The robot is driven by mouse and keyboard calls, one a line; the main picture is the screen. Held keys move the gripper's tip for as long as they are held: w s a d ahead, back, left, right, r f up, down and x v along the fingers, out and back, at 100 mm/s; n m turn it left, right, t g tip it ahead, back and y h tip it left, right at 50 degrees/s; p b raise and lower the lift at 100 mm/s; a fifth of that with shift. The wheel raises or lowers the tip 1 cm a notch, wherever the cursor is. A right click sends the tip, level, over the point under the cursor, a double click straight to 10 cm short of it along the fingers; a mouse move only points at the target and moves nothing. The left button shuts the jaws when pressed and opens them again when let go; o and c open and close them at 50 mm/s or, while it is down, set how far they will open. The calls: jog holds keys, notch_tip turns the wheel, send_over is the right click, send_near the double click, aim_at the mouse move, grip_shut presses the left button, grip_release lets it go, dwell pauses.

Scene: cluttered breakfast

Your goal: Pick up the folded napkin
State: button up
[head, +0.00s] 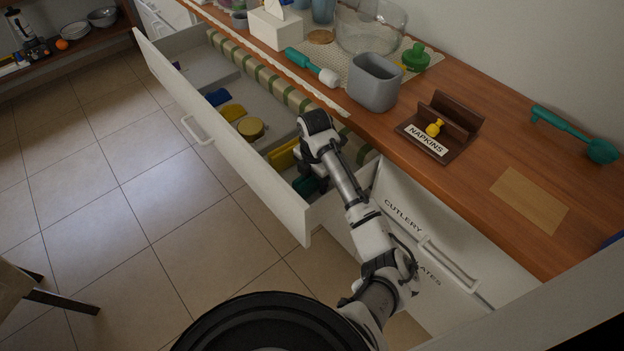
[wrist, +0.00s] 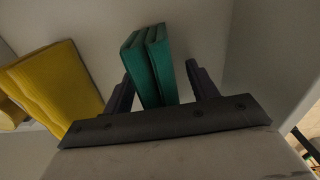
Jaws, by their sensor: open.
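A teal folded napkin (wrist: 148,65) stands on edge in the open drawer, with its fold lines showing in the wrist view. It is mostly hidden behind my arm in the head view, where a small teal part (head: 305,186) shows. My gripper (wrist: 162,85) is open, with one dark finger on each side of the napkin. The left finger is close to the napkin, and a gap shows before the right finger. I cannot tell whether the left finger touches it.
A yellow block-like thing (wrist: 55,85) lies left of my gripper in the drawer. The drawer's front wall (head: 220,130) and the wooden counter (head: 440,190) flank my arm. A napkin holder (head: 447,125) and grey bin (head: 374,85) stand on the counter.

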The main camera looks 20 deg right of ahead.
jog(key=c, duration=1.1)
jog(key=shift+r, duration=0.1)
notch_tip(320, 180, up, 20)
jog(key=shift+f+p, duration=0.1)
jog(key=shift+p, duration=0.55)
